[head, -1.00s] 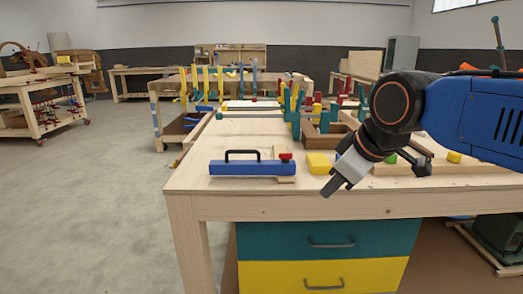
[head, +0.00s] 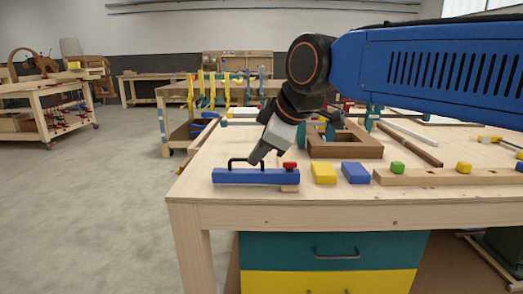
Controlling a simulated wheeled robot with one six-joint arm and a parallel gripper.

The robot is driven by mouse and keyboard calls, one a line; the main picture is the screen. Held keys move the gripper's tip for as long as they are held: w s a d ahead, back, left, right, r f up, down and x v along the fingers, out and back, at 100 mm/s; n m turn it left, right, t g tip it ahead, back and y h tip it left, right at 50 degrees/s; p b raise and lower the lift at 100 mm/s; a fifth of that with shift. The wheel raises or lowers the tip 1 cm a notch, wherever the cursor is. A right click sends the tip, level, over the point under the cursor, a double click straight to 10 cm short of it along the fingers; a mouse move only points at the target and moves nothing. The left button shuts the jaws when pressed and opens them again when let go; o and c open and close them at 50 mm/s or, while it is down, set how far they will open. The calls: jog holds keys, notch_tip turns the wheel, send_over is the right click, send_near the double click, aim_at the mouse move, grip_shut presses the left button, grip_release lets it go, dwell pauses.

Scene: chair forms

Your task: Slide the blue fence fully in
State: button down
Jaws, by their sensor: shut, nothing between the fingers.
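The blue fence (head: 255,177) is a long blue bar with a black loop handle (head: 236,161) on top. It lies near the front left of the workbench, over a small wooden strip (head: 290,188) that shows at its right end. A red knob (head: 290,165) sits at the fence's right end. My gripper (head: 256,158) is shut and points down and left. Its tips are at the right side of the handle in the picture, just above or behind the fence. I cannot tell whether they touch it.
A yellow block (head: 324,173) and a blue block (head: 355,173) stand right of the fence. Further right is a wooden rail (head: 440,177) with coloured knobs. A brown wooden frame (head: 345,150) lies behind. The bench top (head: 205,155) is bare behind the fence's left end.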

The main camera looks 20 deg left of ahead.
jog(key=w+a+f, duration=0.2)
jog(key=w+f, duration=0.1)
jog(key=w+a+f, duration=0.1)
jog(key=w+a, duration=0.1)
jog(key=shift+w+f, duration=0.2)
jog(key=shift+f, duration=0.15)
jog(key=shift+w+a+r, duration=0.15)
jog(key=shift+w, duration=0.4)
jog(key=w+a, duration=0.1)
jog(key=w, duration=0.5)
jog(key=w+a, duration=0.2)
jog(key=w, duration=0.4)
jog(key=w+a, duration=0.1)
jog(key=w, duration=0.6)
jog(key=shift+a, duration=0.25)
jog(key=shift+w+a+r, duration=0.1)
jog(key=shift+w, duration=0.45)
